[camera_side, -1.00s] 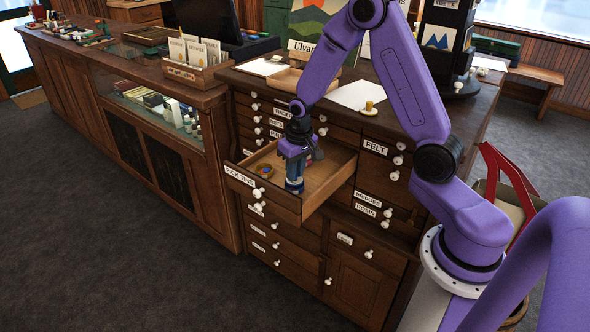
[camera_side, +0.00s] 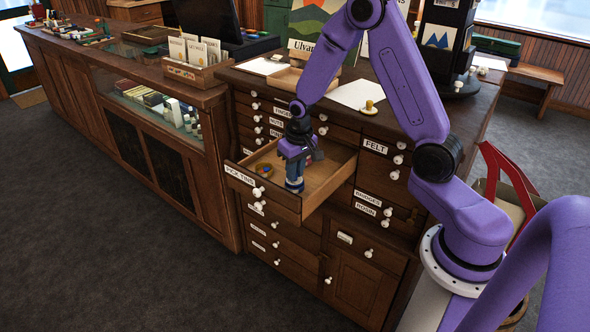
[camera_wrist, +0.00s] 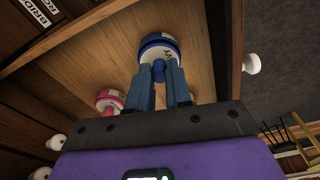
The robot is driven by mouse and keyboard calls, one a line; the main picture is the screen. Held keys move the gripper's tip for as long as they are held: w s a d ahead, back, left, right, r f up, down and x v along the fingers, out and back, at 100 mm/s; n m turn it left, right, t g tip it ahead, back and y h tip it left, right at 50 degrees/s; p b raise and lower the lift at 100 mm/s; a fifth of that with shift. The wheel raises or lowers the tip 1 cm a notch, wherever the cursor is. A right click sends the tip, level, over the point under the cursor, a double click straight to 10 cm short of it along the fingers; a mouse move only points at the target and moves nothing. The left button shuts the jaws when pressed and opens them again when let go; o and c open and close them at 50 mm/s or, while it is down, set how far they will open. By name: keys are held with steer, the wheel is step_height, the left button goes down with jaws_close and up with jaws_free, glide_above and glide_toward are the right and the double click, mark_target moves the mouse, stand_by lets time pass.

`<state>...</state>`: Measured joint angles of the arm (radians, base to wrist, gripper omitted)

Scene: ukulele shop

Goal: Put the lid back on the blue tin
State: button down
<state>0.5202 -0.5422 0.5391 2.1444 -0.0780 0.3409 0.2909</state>
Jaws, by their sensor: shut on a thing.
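My gripper (camera_side: 296,160) points down into the open drawer marked PICK TINS (camera_side: 240,177). In the wrist view its fingers (camera_wrist: 167,88) are closed on the small blue knob of the blue-rimmed white lid (camera_wrist: 158,42). I cannot tell whether the lid rests on anything or hangs free. An open tin (camera_side: 263,169) with coloured picks in it sits in the drawer to the left of the gripper. It seems to be the blue tin, though it is small here. The wrist view does not clearly show it.
A pink-and-white tin with a pink knob (camera_wrist: 110,98) stands near the fingers in the wrist view. The drawer's wooden walls (camera_side: 330,182) surround the gripper. The cabinet top (camera_side: 385,115) with papers and a small brass-coloured object lies above and behind.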

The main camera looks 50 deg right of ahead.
stand_by(0.3)
steer(key=shift+c, duration=2.4)
jaws_free()
steer(key=shift+r, duration=3.5)
